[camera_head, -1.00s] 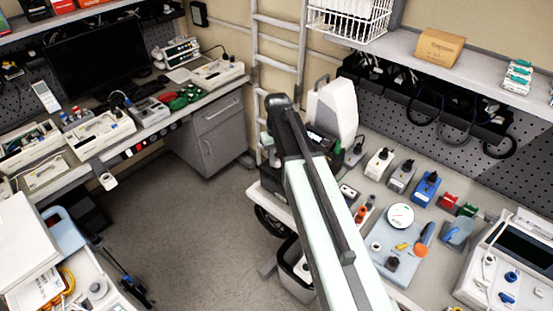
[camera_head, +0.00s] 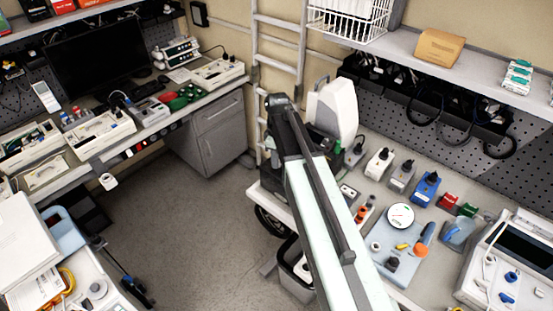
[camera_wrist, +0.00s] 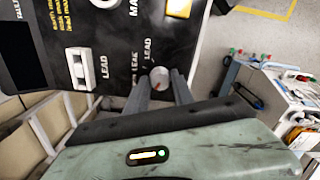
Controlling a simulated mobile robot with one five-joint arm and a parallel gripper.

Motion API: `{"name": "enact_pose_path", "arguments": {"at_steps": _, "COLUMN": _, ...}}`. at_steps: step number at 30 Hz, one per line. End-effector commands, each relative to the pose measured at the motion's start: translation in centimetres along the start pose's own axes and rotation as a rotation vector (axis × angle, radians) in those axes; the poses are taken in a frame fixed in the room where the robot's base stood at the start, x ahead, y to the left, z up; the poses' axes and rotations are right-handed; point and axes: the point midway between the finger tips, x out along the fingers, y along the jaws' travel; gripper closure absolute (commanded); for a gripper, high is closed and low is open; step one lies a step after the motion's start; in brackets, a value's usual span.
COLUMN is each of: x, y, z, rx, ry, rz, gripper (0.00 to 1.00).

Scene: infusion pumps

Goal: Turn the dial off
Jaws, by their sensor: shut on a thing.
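In the wrist view, a small round grey dial (camera_wrist: 160,77) with a red mark sits on a black panel (camera_wrist: 118,42) with white and yellow lettering. My gripper (camera_wrist: 161,84) is shut on this dial, one dark finger on each side of it. Another pale round knob (camera_wrist: 179,7) is farther up the panel, and a white rocker switch (camera_wrist: 80,69) is to the left. In the head view, my arm reaches toward the white-backed device (camera_head: 335,108) at the far end of the bench; my gripper and the dial are hidden there behind the arm.
The right bench holds a white charger (camera_head: 379,163), a blue device (camera_head: 425,188) and a light blue tray (camera_head: 405,262) with small parts. A metal ladder (camera_head: 277,66) stands behind the device. The floor (camera_head: 190,235) to the left of my arm is clear.

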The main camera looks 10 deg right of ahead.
Motion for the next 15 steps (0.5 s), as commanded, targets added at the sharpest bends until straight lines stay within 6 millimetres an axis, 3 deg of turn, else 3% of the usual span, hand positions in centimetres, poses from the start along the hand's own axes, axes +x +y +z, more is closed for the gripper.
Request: {"name": "enact_pose_path", "arguments": {"at_steps": 15, "x": 0.07, "y": -0.27, "z": 0.1, "rx": -0.057, "ry": -0.003, "rz": -0.007, "gripper": 1.0}}
